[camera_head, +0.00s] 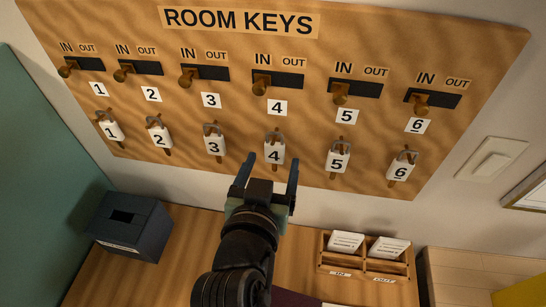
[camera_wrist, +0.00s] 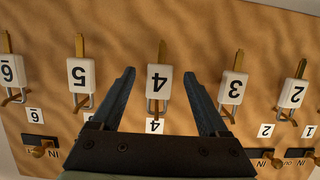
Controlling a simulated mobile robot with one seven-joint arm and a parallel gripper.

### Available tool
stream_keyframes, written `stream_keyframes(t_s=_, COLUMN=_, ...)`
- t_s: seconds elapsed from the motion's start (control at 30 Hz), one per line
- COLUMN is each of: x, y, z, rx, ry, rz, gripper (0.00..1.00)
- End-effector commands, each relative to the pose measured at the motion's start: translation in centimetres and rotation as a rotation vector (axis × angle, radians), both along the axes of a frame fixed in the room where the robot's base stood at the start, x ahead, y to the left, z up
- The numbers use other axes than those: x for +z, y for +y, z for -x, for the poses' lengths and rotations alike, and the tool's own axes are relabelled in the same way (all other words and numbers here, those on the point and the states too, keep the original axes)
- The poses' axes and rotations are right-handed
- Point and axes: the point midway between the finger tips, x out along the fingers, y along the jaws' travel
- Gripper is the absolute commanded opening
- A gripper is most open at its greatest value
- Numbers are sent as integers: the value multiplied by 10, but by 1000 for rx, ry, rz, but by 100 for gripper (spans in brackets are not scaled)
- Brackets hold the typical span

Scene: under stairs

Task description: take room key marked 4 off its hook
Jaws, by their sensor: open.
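The room key marked 4 (camera_head: 275,152) has a white tag and hangs from its hook on the wooden key board (camera_head: 140,30). In the wrist view the key's tag (camera_wrist: 158,80) appears upside down, with its metal loop at the hook. My gripper (camera_head: 269,168) is open and empty, just below and in front of this key. In the wrist view its two dark fingers (camera_wrist: 159,84) stand on either side of the tag, with gaps on both sides. Whether the fingers reach the tag's depth is hard to tell.
Key 3 (camera_head: 214,146) and key 5 (camera_head: 338,160) hang to either side. Above key 4 is a wooden slider (camera_head: 262,87) at its IN end. Below stand a dark slotted box (camera_head: 131,226) and a wooden card tray (camera_head: 352,267).

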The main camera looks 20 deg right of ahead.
Motion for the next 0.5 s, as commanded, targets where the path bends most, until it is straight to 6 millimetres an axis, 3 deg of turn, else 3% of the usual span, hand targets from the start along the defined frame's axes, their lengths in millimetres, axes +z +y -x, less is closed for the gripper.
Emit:
stream_keyframes(t_s=0.2, x=-4, y=-9, z=-12, rx=-1, ry=0, rz=-1, gripper=78)
stream_keyframes(t_s=0.5, x=-5, y=-9, z=-13, rx=0, ry=-1, rz=-1, gripper=78)
